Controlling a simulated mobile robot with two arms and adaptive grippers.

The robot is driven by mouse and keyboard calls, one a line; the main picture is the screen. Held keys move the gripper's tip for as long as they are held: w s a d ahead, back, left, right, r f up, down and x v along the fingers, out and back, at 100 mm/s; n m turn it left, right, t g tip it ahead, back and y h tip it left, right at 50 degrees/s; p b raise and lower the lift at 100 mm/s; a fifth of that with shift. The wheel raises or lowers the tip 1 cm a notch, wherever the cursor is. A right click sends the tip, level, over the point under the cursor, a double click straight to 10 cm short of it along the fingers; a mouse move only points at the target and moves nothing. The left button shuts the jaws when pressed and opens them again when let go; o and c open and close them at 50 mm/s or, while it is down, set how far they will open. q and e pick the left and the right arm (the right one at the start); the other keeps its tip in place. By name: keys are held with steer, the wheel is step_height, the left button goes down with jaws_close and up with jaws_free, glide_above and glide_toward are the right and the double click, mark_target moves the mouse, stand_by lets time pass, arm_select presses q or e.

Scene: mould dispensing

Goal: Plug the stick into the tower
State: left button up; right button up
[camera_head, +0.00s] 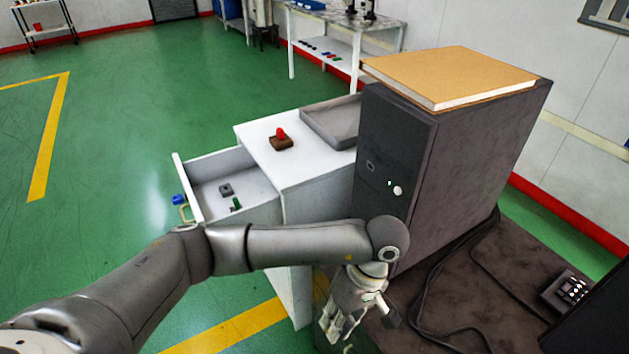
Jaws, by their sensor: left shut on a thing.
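The tower (400,165) is a dark computer case standing upright on the dark desk, right of centre. Its front panel faces left and has a small green light and a round whitish spot. My left gripper (336,330) is at the bottom centre, below and in front of the tower's front panel, and apart from it. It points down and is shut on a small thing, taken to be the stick. The fingers mostly hide this thing, and its shape is not clear. My right gripper is not in view.
A white cabinet (312,176) stands left of the tower, its drawer (248,186) open with small grey and green items inside. A red-knobbed brown block (281,142) and a grey tray (333,121) lie on top. Cables (432,292) run over the desk.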

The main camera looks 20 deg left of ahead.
arm_select(q)
steer(key=w+d+r+n+h+p, duration=0.1)
steer(key=w+r+n+h+p, duration=0.35)
steer(key=n, duration=0.75)
steer(key=w+d+r+n+h+p, duration=0.1)
steer(key=w+r+n+h, duration=0.5)
steer(key=r+n+h, duration=0.5)
steer(key=w+a+r+n+t+y+p, duration=0.2)
steer(key=w+a+n+t+p, duration=0.3)
steer(key=a+n+t, duration=1)
steer(key=w+d+m+t+b, duration=0.1)
steer(key=w+d+t, duration=0.1)
steer(key=w+d, duration=0.5)
steer(key=shift+m, duration=0.3)
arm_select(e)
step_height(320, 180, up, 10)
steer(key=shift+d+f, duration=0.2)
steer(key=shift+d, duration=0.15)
